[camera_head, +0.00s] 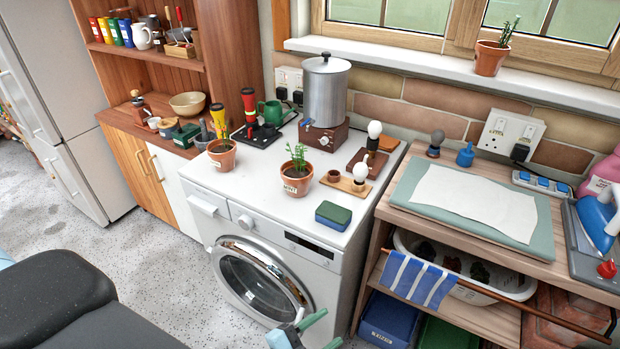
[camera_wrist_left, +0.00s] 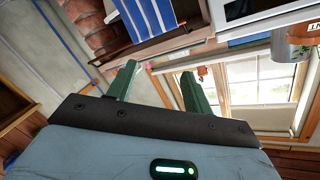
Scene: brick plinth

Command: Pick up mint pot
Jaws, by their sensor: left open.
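The mint pot (camera_head: 296,186) is a small terracotta pot with a white label and a green leafy plant. It stands upright on the white washing machine top (camera_head: 262,205), near its front edge. In the left wrist view, part of a terracotta pot with a label ending in "NT" (camera_wrist_left: 303,32) shows at the top right, cut by the frame edge. My left gripper (camera_head: 322,330) has green fingers and is low in front of the washing machine, below the pot and apart from it. Its fingers (camera_wrist_left: 158,85) are spread with nothing between them. My right gripper is not in view.
A steel urn (camera_head: 325,90) stands behind. A striped towel (camera_head: 418,281) hangs on the rail at right.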

